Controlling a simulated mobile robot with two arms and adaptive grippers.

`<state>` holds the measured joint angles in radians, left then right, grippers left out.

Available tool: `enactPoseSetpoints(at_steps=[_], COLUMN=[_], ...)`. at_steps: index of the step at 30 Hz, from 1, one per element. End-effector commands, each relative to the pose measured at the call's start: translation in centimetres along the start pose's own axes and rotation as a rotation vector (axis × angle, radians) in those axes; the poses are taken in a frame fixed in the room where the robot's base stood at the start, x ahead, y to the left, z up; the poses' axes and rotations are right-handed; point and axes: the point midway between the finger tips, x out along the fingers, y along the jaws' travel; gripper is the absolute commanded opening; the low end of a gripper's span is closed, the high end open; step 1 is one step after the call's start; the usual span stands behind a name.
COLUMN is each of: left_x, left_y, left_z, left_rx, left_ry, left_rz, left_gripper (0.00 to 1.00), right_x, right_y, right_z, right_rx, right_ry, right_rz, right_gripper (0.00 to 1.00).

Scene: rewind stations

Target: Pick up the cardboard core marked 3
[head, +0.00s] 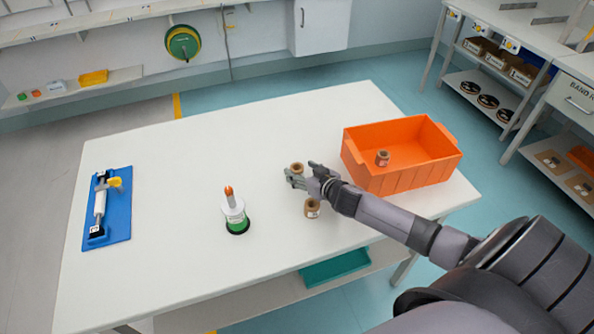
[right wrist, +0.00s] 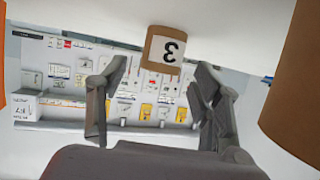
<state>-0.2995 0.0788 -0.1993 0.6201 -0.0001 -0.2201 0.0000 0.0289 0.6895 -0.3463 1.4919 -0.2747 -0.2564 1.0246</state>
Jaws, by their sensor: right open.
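The cardboard core marked 3 (right wrist: 165,48) shows in the right wrist view, its label upside down, ahead of and between the tips of my right gripper (right wrist: 157,85). The fingers are apart, with nothing held. In the head view my right gripper (head: 296,179) is low over the white table, next to a brown core (head: 297,167) just beyond it that seems to be this one; its mark is not readable there. A second core (head: 312,209) stands on the near side of the gripper. A large core (right wrist: 293,85) fills the wrist view's right edge. My left gripper is not in view.
An orange bin (head: 400,182) with a core (head: 382,158) inside stands right of the gripper. A green-and-white spool post (head: 235,215) stands left of it. A blue board with a roller (head: 117,207) lies at the left. The table (head: 190,160) between these is clear.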

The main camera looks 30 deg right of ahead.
Motion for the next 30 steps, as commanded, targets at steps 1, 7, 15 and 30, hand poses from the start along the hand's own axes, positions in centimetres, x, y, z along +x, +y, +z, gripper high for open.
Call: enactPoseSetpoints(at_steps=[1,7,15,30], left_x=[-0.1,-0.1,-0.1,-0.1], left_y=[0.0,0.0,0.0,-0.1], left_z=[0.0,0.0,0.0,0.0], left_rx=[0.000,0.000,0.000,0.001], left_ry=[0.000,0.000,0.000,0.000], left_rz=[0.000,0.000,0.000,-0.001], left_gripper=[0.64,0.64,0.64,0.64], right_x=[0.7,2.1,2.1,2.1], right_y=[0.0,0.0,0.0,0.0], right_z=[-0.1,0.0,0.0,0.0], right_rx=[0.000,0.001,0.001,0.000], right_ry=[0.002,0.000,0.000,0.000], right_rz=[0.001,0.000,0.000,0.000], right_gripper=[0.59,0.59,0.56,0.23])
